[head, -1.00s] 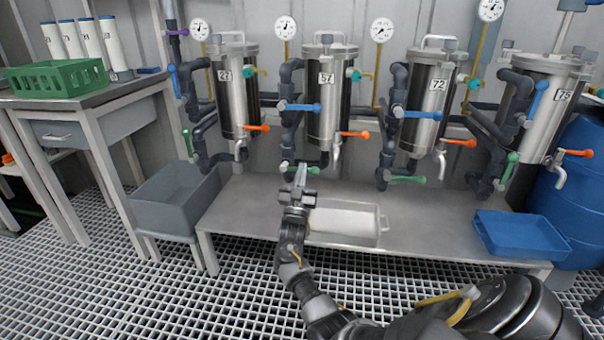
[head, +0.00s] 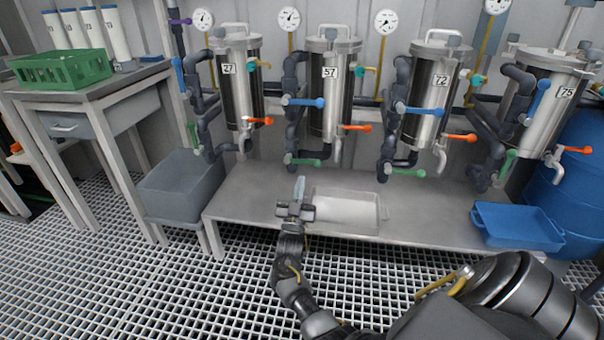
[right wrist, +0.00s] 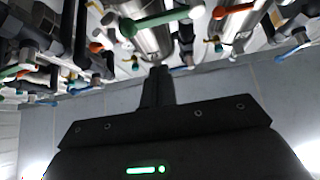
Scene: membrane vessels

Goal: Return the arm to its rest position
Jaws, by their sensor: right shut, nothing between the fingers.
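My right gripper (head: 299,190) shows in the head view over the front edge of the metal bench, just left of the white tray, with its arm coming up from the bottom right. It is shut and holds nothing. In the right wrist view, the shut fingers (right wrist: 158,88) point toward the vessels, apart from the valves. My left gripper is not in view.
Vessels 27 (head: 238,95), 57 (head: 328,100), 72 (head: 425,105) and 75 (head: 540,110) stand behind the bench (head: 240,195) with projecting coloured handles. On it are a white tray (head: 347,207) and blue tray (head: 517,226). A grey bin (head: 180,188) stands left. The grating floor is clear.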

